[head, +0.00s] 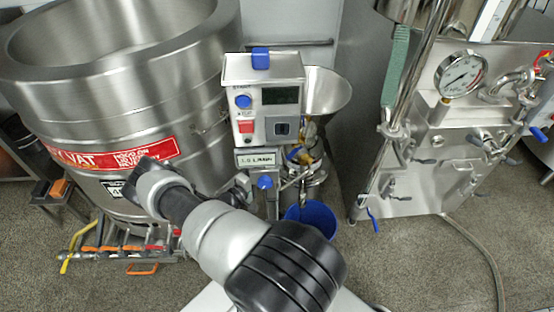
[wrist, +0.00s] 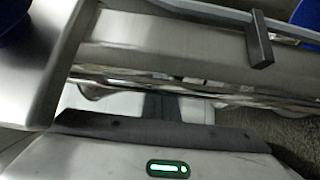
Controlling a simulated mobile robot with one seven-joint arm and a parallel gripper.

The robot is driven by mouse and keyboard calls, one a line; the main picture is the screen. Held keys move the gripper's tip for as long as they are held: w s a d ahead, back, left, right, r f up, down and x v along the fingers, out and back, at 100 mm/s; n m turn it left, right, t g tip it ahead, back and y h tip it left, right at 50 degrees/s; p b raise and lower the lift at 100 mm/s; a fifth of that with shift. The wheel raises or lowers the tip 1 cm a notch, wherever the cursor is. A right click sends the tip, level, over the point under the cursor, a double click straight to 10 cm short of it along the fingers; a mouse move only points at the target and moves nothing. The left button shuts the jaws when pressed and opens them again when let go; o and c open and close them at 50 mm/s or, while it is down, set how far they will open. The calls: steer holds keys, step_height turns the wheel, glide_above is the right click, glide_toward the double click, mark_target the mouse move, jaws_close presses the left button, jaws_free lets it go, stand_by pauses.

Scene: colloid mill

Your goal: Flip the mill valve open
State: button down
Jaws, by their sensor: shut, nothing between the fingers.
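The mill (head: 264,85) stands in the middle of the head view, with a steel control box and a funnel-shaped hopper (head: 326,90) behind it. A small blue handle (head: 293,154) shows among the fittings below the hopper; I cannot tell for sure that it is the valve, or its position. A blue knob (head: 265,182) sits lower on the front. My gripper (wrist: 172,108) shows at the bottom of the wrist view, shut and empty, by a grey metal bar (wrist: 165,50).
A blue bucket (head: 312,217) stands on the floor below the mill. A large steel vat (head: 130,75) with orange-handled pipework is at the left. A steel machine with a gauge (head: 460,75) is at the right. Bare floor (head: 420,265) lies at the front right, with a hose across it.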

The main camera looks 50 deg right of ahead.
mark_target(292, 154)
steer(key=a+p, duration=0.1)
steer(key=a, duration=1.1)
steer(key=shift+s+a, duration=0.15)
steer(key=shift+a, duration=0.2)
steer(key=w+d+m+g+b, duration=0.2)
steer(key=w+d+g+b, duration=0.2)
steer(key=w+d, duration=0.3)
steer(key=d+b, duration=0.1)
steer(key=d, duration=0.1)
steer(key=shift+w+d+m, duration=0.25)
steer(key=shift+d+m, duration=0.05)
steer(key=s+d+b, duration=0.1)
steer(key=s+d, duration=0.5)
steer(key=d, duration=0.4)
